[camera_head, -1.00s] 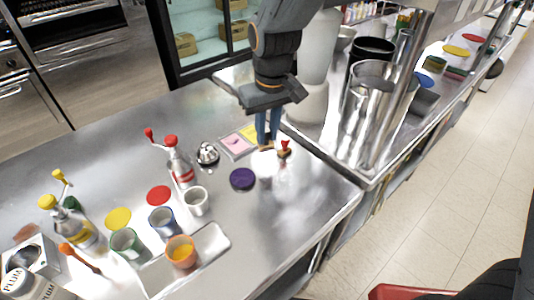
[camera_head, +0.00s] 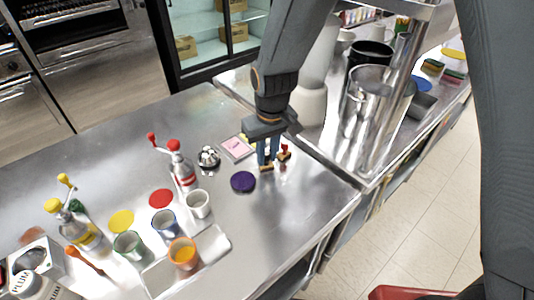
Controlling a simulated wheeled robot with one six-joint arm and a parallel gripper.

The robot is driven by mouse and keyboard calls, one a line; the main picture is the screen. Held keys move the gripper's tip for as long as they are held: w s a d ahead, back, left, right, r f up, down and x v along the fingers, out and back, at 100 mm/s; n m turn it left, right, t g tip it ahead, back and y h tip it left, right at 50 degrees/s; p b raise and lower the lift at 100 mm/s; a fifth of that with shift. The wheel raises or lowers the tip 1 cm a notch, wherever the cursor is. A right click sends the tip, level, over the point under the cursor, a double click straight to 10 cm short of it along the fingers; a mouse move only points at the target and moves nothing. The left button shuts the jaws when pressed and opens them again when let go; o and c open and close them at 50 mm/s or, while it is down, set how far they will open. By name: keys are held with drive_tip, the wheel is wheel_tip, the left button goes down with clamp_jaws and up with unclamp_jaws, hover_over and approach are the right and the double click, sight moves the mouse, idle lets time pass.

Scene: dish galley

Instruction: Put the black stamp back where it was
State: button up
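My gripper (camera_head: 268,160) points down over the counter near its right end. A small brown wooden base (camera_head: 267,169) shows right under the fingertips and has moved along with them; I take it as the black stamp, its handle hidden between the fingers. Whether the base touches the counter I cannot tell. A stamp with a red knob (camera_head: 284,148) and a brown base stands just right of the fingers. A pink pad (camera_head: 237,147) lies left of the gripper, with a bit of yellow behind it.
A purple disc (camera_head: 243,181) lies just left of the gripper. A silver bell (camera_head: 208,157), a red-capped bottle (camera_head: 181,168) and several cups stand further left. Tall steel pots (camera_head: 367,100) stand to the right. The counter's front right corner is clear.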

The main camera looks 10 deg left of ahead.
drive_tip(key=o, duration=0.4)
drive_tip(key=shift+c, duration=0.2)
drive_tip(key=shift+r, duration=0.1)
wheel_tip(320, 180, up, 12)
drive_tip(key=s+b, duration=0.1)
drive_tip(key=b, duration=0.1)
drive_tip(key=shift+d+b, duration=0.35)
drive_tip(key=shift+d, duration=0.1)
drive_tip(key=s+d+f+m, duration=0.2)
drive_tip(key=d, duration=0.7)
drive_tip(key=s+d+f+m, duration=0.2)
drive_tip(key=s+d+m, duration=0.1)
drive_tip(key=d, duration=0.6)
drive_tip(key=s+d+f+m, duration=0.2)
drive_tip(key=s+d+f, duration=0.1)
drive_tip(key=d, duration=0.6)
drive_tip(key=shift+d+h, duration=0.15)
drive_tip(key=shift+h, duration=0.25)
